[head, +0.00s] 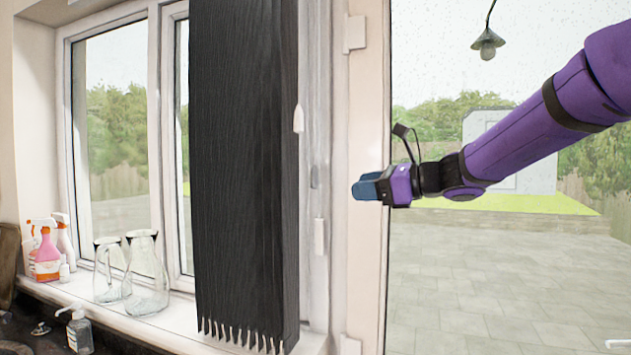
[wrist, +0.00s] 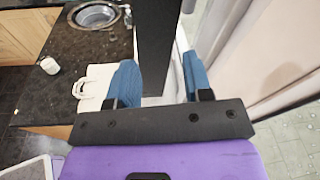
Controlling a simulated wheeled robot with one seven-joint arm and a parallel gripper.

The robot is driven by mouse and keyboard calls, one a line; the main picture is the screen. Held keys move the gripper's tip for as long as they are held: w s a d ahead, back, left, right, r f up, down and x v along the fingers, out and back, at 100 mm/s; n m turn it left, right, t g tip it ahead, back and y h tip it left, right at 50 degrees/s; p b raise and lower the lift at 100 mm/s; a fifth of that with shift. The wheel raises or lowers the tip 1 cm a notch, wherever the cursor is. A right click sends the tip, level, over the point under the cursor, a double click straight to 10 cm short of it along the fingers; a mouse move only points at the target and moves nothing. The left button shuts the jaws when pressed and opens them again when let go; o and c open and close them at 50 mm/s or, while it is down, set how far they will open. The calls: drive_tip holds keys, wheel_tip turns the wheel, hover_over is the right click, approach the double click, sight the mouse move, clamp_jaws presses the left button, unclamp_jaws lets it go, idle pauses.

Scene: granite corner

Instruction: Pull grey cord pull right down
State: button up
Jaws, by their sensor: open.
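A small grey cord pull (head: 315,177) hangs against the pale window frame, just right of the dark pleated blind (head: 240,150) in the head view. A white pull (head: 298,118) hangs higher and to its left, at the blind's edge. My gripper (head: 364,188) is to the right of the grey pull, at nearly the same height in the picture, and apart from it. In the wrist view my gripper's two blue fingers (wrist: 160,75) are spread and empty, with the dark blind beyond them. I cannot make out the grey pull in the wrist view.
A white fitting (head: 319,237) is on the frame below the grey pull. Glass jugs (head: 145,280) and spray bottles (head: 48,250) stand on the sill to the left. A glass door (head: 480,280) is behind my arm. A dark worktop (wrist: 85,60) shows in the wrist view.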

sight(314, 179)
drive_tip(key=w+a+m, duration=0.1)
drive_tip(key=w+a, duration=0.2)
drive_tip(key=w+a+m+t, duration=0.1)
drive_tip(key=w+a, duration=0.2)
drive_tip(key=a, duration=0.1)
drive_tip(key=w+a+m+y, duration=0.1)
drive_tip(key=w+a, duration=0.3)
drive_tip(key=shift+r+t, duration=0.3)
